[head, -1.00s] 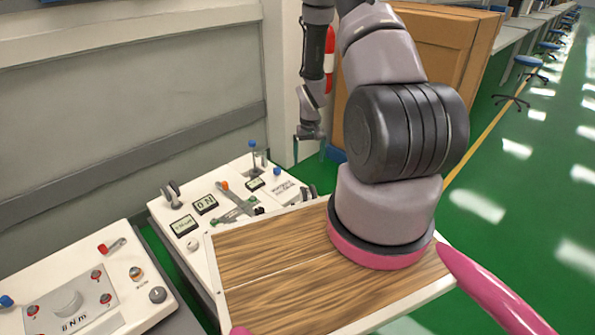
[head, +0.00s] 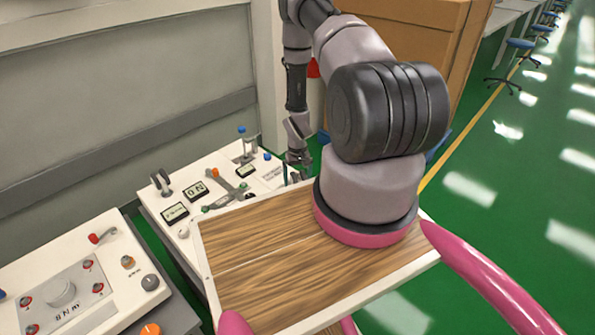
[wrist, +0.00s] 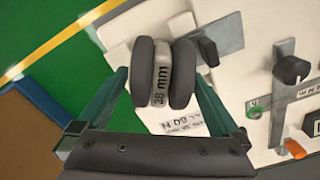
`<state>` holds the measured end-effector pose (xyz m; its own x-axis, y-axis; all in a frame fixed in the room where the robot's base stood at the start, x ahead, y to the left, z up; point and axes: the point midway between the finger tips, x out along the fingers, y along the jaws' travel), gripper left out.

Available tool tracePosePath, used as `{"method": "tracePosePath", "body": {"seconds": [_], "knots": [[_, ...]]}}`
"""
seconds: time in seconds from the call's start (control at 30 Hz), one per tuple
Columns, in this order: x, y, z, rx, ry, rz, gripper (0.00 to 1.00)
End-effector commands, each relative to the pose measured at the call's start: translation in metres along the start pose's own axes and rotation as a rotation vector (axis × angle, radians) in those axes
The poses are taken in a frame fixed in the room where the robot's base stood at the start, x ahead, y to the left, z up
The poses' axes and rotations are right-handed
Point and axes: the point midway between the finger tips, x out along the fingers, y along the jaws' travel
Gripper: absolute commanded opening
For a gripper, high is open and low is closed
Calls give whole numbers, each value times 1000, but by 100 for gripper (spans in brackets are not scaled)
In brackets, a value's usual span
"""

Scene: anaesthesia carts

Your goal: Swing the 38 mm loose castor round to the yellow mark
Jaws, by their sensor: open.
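The castor (wrist: 163,70) shows in the wrist view as two dark grey wheels with a pale hub between them marked "38 mm". It stands on the white cart top (wrist: 122,38). My gripper (wrist: 162,82) is open, with one teal finger on each side of the castor; I cannot tell whether either finger touches it. In the head view my gripper (head: 296,174) is low at the right end of the white panel, and the castor there is hidden or too small to tell. I cannot make out a yellow mark on the panel.
A knob (wrist: 290,68) and an orange-tipped lever (wrist: 294,149) lie further right. In the head view, a second panel (head: 75,290) is at left, and a brown cabinet (head: 430,60) stands behind my arm.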

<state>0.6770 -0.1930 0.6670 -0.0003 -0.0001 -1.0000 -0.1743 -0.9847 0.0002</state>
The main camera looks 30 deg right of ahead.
Motion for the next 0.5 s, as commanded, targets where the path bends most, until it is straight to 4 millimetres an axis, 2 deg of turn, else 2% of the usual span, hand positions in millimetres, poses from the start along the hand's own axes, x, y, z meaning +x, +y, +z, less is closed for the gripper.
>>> {"method": "tracePosePath", "body": {"seconds": [0.1,0.37,0.4,0.47,0.5], "knots": [[6,0,0,0,0,0,100],[7,0,0,0,0,0,100],[7,0,0,0,0,0,92],[7,0,0,0,0,0,69],[7,0,0,0,0,0,54]]}}
